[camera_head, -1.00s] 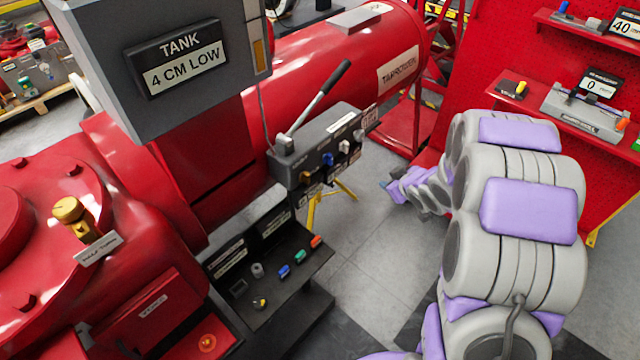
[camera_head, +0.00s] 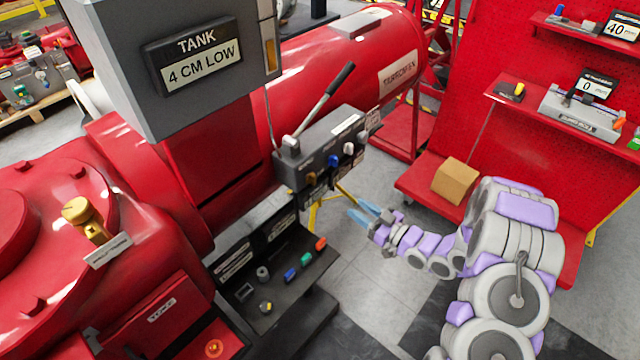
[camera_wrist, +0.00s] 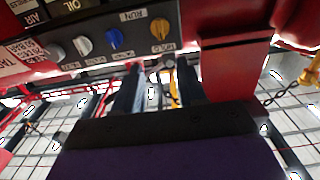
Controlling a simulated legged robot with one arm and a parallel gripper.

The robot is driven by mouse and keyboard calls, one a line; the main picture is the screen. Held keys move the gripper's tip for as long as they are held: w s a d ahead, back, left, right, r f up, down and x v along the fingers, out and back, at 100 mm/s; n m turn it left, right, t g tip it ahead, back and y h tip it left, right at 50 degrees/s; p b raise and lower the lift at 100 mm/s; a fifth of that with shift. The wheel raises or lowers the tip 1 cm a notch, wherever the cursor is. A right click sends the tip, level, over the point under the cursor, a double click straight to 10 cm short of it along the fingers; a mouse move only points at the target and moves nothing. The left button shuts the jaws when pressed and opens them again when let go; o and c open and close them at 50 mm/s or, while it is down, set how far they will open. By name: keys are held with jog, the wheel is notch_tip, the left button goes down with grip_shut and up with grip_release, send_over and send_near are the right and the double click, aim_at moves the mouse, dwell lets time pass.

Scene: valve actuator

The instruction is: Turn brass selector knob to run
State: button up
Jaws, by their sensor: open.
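The brass selector knob (camera_head: 311,178) is at the left of the front face of the dark grey control box (camera_head: 345,137). In the wrist view the brass knob (camera_wrist: 160,28) shows near the top, with a RUN label (camera_wrist: 132,15) at its upper left and a HOLD label (camera_wrist: 161,48) below it. Its exact pointing is too small to tell. My gripper (camera_head: 363,212) is open and empty, lower and to the right of the knob in the head view. In the wrist view my gripper's two dark fingers (camera_wrist: 158,76) stand apart below the knob, not touching it.
Blue (camera_head: 333,160) and white (camera_head: 348,148) knobs sit beside the brass one. A long lever (camera_head: 325,98) rises from the box. A black panel (camera_head: 270,262) stands below left. A cardboard box (camera_head: 455,181) lies on a red shelf behind my arm.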

aim_at(315, 181)
jog(key=b+x, duration=0.2)
jog(key=x, duration=1.4)
grip_shut()
